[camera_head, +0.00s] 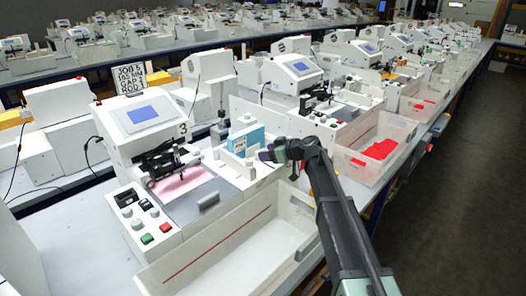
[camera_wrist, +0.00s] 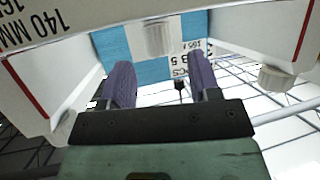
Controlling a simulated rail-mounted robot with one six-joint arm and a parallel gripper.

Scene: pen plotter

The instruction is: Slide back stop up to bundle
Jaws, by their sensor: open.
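The bundle, a blue block with white printed labels, stands in a white-walled bay on the machine marked 3 in the head view (camera_head: 246,139). Its blue face spans the upper middle of the wrist view (camera_wrist: 116,44). A pale rounded knob (camera_wrist: 158,38) stands before that face; it may belong to the back stop, but I cannot tell. My gripper (camera_head: 266,155) is at the right end of the bay. In the wrist view my gripper (camera_wrist: 162,78) has its two purple fingers apart, with nothing held between them. The knob lies beyond the fingertips, roughly between them.
White walls flank the bay; one (camera_wrist: 45,30) is marked 140 MM. A second pale knob (camera_wrist: 277,77) is at right. A large white bin (camera_head: 225,250) lies in front of the machine. A job sign (camera_head: 131,79) stands above the screen. A bin with red pieces (camera_head: 372,150) is at right.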

